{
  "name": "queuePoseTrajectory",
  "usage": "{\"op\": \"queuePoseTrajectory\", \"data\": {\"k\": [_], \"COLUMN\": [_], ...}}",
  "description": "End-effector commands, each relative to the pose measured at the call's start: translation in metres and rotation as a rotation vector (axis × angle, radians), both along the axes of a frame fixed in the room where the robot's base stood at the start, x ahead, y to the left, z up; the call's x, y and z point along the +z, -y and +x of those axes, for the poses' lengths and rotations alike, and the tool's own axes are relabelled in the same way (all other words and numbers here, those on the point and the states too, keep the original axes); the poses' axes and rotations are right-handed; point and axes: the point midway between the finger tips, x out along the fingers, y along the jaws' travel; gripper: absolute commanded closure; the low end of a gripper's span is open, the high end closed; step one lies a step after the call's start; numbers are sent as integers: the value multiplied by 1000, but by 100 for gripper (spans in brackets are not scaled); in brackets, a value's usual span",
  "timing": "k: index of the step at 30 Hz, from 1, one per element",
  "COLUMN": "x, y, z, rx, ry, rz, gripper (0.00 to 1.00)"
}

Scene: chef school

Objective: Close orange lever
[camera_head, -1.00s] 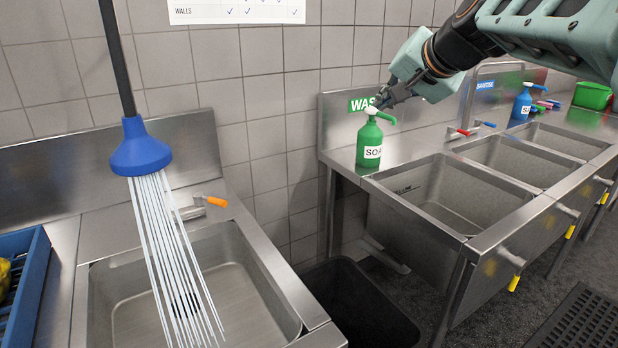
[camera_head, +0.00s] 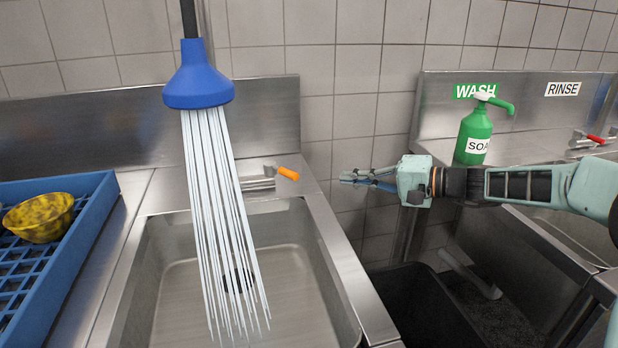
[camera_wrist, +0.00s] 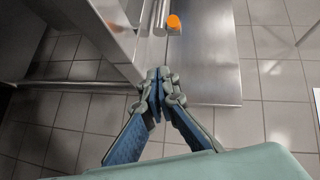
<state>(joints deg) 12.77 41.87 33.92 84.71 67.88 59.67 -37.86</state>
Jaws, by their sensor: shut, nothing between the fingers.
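The orange lever (camera_head: 288,173) sits on a metal tap body (camera_head: 257,180) at the back right of the left sink, pointing right. It also shows in the wrist view as an orange end (camera_wrist: 174,22), beyond my fingertips. My gripper (camera_head: 345,178) is right of the lever, apart from it, with its fingers pointing left toward it. In the wrist view my gripper (camera_wrist: 158,75) has its fingertips together and empty. White water streams (camera_head: 218,215) run from the blue spray head (camera_head: 199,76) into the sink basin (camera_head: 285,245).
A blue rack (camera_head: 75,255) holding a yellow bowl (camera_head: 40,217) is at the left. A green soap bottle (camera_head: 474,135) stands behind my forearm. A dark bin (camera_head: 420,300) is below my gripper, between the sink units. The tiled wall (camera_head: 350,60) bounds the back.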

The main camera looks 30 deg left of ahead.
Motion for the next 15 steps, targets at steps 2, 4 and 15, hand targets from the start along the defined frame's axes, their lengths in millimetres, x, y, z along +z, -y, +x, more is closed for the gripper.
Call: {"op": "queuePoseTrajectory", "data": {"k": [2, 4, 15], "x": [5, 11, 15], "y": [3, 4, -38], "z": [4, 5, 5], "rx": [1, 3, 9], "ry": [-5, -2, 0], "rz": [80, 124, 161], "gripper": [100, 100, 100]}}
